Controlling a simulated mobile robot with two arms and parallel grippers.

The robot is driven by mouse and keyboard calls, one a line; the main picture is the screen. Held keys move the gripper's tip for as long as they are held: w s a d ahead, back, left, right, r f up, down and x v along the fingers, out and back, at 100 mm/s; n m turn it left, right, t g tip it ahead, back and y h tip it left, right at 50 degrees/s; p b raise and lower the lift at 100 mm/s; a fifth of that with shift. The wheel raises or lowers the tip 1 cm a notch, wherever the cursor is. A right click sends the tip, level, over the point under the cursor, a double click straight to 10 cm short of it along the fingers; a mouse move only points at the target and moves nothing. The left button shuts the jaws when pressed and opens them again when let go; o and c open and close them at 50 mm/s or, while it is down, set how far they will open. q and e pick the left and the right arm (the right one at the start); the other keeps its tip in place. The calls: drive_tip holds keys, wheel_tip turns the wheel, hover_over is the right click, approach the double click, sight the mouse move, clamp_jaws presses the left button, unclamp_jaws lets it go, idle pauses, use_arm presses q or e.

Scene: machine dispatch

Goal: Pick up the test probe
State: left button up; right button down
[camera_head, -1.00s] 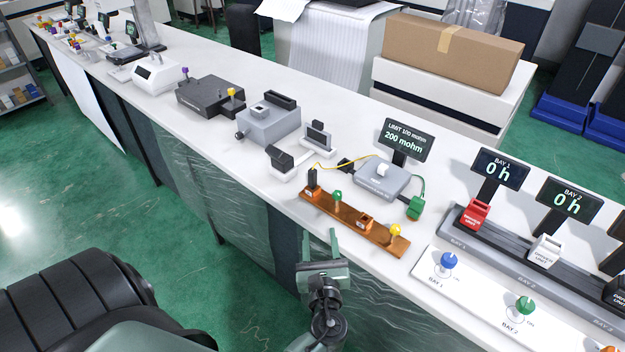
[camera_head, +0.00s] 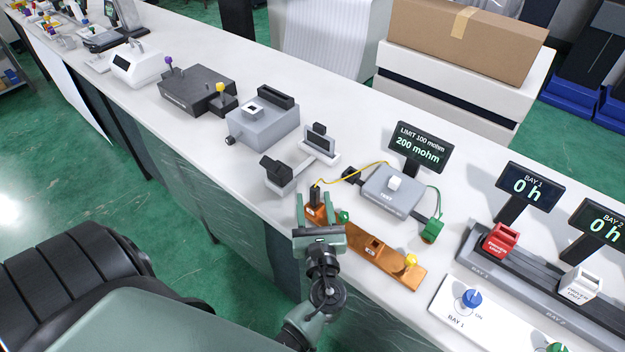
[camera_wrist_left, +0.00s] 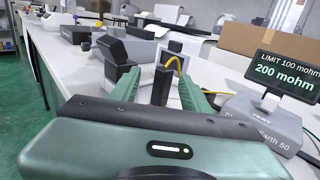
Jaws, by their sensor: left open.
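The test probe (camera_head: 316,194), black with a yellow lead, stands upright in the left end of the orange-brown bar (camera_head: 390,268) on the bench. Its lead runs to the grey tester (camera_head: 390,191). My left gripper (camera_head: 319,207) is open at the bar's left end, with its fingers on either side of the probe. In the left wrist view the probe (camera_wrist_left: 162,86) stands between the green fingers (camera_wrist_left: 158,92), and I see a gap on each side. The gripper hides part of the bar. My right gripper is not in view.
The tester's display (camera_head: 420,147) reads 200 mohm. A green clip (camera_head: 432,231) lies right of the tester. A black-and-grey holder (camera_head: 280,174) is close on the left. Green (camera_head: 344,216) and yellow (camera_head: 410,260) knobs stand on the bar. Bay units (camera_head: 500,240) stand farther right.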

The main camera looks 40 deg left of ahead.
sight(315, 187)
use_arm(q)
drive_tip(key=shift+w+a, duration=0.3)
drive_tip(key=shift+w, duration=0.15)
drive_tip(key=shift+w+a+r, duration=0.15)
drive_tip(key=shift+r, duration=0.05)
drive_tip(key=shift+w+a+r+p, duration=0.2)
drive_tip(key=shift+w+a+p, duration=0.1)
drive_tip(key=shift+w+p, duration=0.25)
drive_tip(key=shift+w+a+r+p, duration=0.15)
drive_tip(key=shift+w+a+p, duration=0.2)
drive_tip(key=shift+w, duration=0.2)
drive_tip(key=x, duration=0.2)
drive_tip(key=shift+w+a+f, duration=0.15)
drive_tip(key=shift+w+f, duration=0.15)
drive_tip(key=shift+w+a+p, duration=0.15)
drive_tip(key=shift+a+p, duration=0.05)
drive_tip(key=shift+p, duration=0.1)
drive_tip(key=shift+d, duration=0.1)
drive_tip(key=shift+c, duration=0.7)
clamp_jaws()
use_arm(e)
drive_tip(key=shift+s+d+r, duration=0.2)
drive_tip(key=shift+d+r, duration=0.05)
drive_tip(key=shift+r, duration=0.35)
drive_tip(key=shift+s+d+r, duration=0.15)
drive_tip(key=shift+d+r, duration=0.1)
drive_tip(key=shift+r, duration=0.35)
